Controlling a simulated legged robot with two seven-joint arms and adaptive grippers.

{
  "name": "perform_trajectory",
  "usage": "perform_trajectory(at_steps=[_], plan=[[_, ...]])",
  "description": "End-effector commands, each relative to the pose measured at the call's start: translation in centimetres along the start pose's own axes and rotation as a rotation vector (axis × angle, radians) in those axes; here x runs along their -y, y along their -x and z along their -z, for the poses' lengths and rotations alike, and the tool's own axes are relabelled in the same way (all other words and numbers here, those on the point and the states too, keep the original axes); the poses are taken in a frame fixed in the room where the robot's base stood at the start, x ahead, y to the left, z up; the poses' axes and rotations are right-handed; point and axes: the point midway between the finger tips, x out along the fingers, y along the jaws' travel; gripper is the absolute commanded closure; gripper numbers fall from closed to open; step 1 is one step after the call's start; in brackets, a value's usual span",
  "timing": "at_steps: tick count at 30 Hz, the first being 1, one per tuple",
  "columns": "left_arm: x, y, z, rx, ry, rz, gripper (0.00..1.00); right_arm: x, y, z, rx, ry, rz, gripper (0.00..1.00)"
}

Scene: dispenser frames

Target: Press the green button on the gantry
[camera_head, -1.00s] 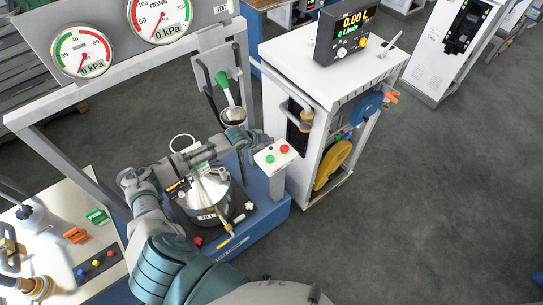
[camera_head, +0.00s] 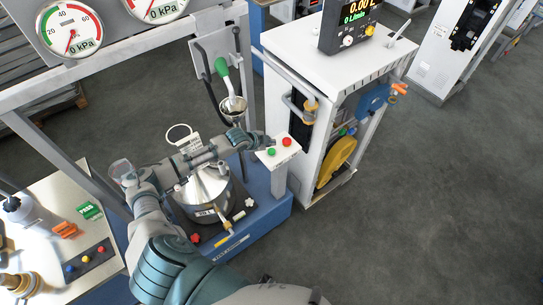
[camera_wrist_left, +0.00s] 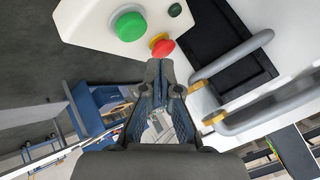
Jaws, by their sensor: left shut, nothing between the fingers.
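The green button (camera_head: 271,152) sits on a small white control box (camera_head: 268,161) on a post at the gantry's right side, beside a red button (camera_head: 286,142). My left gripper (camera_head: 270,141) is shut and empty, its tip at the far left edge of the box, close to the green button in the picture. In the left wrist view the green button (camera_wrist_left: 129,24) is large, above and left of the shut fingertips (camera_wrist_left: 160,66). The red button (camera_wrist_left: 162,46) is just above the tips. I see a gap to the green button. My right gripper is out of view.
A metal vessel (camera_head: 205,193) stands under my left arm on a blue base (camera_head: 250,219). A green-handled nozzle (camera_head: 222,67) hangs above it. A white dispenser cabinet (camera_head: 297,57) stands right of the box, its pipe handle (camera_wrist_left: 255,118) near my left gripper.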

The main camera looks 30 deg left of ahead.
Motion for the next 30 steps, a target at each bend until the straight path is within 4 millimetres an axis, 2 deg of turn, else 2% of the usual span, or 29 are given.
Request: perform_trajectory(at_steps=[1, 7, 30], plan=[[-0.56, -0.71, -0.51, 0.001, 0.001, -0.002, 1.00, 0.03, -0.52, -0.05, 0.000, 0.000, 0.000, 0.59], [-1.18, -1.62, -1.16, 0.000, 0.000, -0.001, 1.00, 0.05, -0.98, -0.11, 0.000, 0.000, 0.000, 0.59], [-1.19, -1.66, -1.18, 0.000, 0.000, 0.000, 1.00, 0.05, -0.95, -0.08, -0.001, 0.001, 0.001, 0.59]])
